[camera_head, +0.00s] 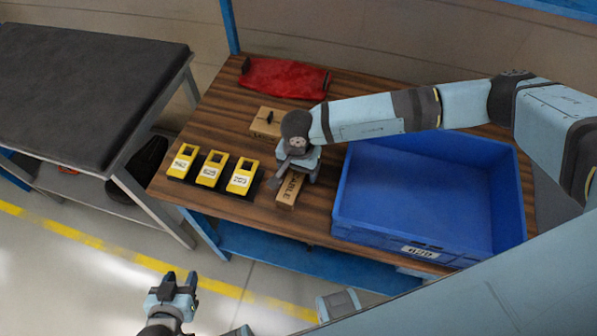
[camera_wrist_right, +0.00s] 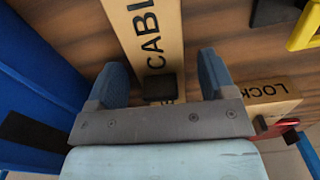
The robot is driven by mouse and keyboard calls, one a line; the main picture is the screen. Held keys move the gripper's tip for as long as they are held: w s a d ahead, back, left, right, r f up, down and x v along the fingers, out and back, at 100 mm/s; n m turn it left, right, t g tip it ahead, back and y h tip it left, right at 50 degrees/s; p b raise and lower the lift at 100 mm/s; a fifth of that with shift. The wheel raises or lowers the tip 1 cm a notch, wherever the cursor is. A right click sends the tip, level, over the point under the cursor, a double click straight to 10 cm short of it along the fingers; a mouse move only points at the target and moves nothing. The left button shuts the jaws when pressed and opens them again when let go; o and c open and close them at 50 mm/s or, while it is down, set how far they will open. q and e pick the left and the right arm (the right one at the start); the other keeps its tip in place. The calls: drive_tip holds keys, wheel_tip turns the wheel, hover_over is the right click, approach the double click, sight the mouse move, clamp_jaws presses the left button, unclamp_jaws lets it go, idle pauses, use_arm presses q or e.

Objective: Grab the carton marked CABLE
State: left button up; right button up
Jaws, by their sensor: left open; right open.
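The carton marked CABLE (camera_head: 288,191) is a narrow light-brown box lying on the wooden table, left of the blue bin. My right gripper (camera_head: 293,177) is over its rear part and hides that end. In the right wrist view the carton (camera_wrist_right: 148,35) runs between the two open fingers of my right gripper (camera_wrist_right: 161,80), with part of its lettering covered by the gripper. I cannot tell whether the fingers touch it. My left gripper (camera_head: 180,281) is open and empty, low in front of the table, far from the carton.
The blue bin (camera_head: 345,205) stands to the right, looking empty. Several yellow-and-black devices (camera_head: 211,170) stand left of the carton. A box (camera_head: 263,121), marked LOCK in the right wrist view (camera_wrist_right: 268,97), lies behind. A black-topped bench (camera_head: 85,85) stands left.

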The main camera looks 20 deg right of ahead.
drive_tip(key=c, duration=1.1)
drive_tip(key=shift+r, duration=0.1)
